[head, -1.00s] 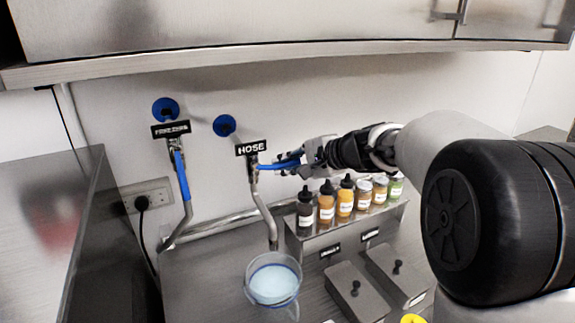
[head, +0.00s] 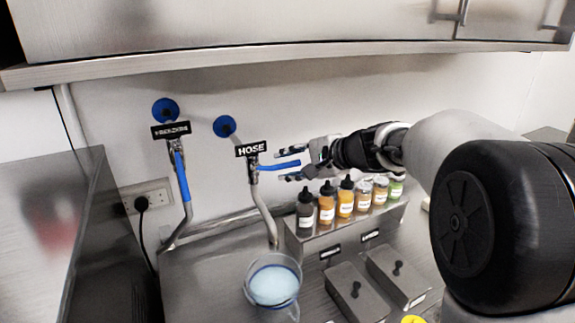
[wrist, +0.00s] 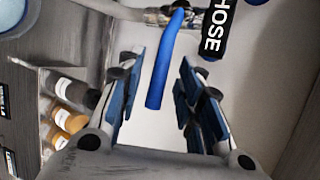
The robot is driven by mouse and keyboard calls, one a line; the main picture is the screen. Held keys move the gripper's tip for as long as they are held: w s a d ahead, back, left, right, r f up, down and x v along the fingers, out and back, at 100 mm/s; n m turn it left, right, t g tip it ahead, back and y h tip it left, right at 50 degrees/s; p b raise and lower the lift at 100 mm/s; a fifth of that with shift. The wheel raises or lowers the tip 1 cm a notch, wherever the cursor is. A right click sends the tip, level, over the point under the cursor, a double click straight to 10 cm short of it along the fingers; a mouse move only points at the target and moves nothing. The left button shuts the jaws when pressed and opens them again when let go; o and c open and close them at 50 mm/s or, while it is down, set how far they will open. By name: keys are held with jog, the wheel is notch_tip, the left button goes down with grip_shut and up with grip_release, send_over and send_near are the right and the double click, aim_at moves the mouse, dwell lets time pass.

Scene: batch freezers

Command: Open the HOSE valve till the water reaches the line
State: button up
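The HOSE valve's blue lever (head: 280,167) points out sideways to the right, below the black HOSE label (head: 251,148). In the wrist view the lever (wrist: 164,60) lies between my fingers with clear space on both sides. My gripper (head: 291,164) is open around the lever's free end and does not visibly touch it; it also shows in the wrist view (wrist: 155,95). A clear container (head: 272,262) with a blue band near its rim stands below the hose pipe (head: 265,215).
A second valve with a blue lever (head: 183,178) hanging down is at left, under the FREEZERS label (head: 170,130). Several sauce bottles (head: 326,203) stand on a steel shelf below my gripper. Lidded steel bins (head: 356,292) are in front.

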jog(key=v, duration=1)
jog(key=shift+s+d+r, duration=0.15)
jog(key=shift+s+d, duration=0.05)
jog(key=shift+s, duration=0.1)
jog(key=shift+s, duration=0.1)
jog(key=s+a+f+n+g+h+b, duration=0.1)
jog(key=s+f+n+g+h, duration=0.25)
jog(key=s, duration=0.85)
jog(key=s+a+f+n+h, duration=0.15)
jog(key=s+f+n, duration=0.4)
jog(key=s, duration=0.75)
jog(key=s+d+f+n+h, duration=0.2)
jog(key=s+d+f, duration=0.3)
jog(key=s, duration=0.3)
jog(key=shift+d+f+h, duration=0.15)
jog(key=shift+f+h, duration=0.65)
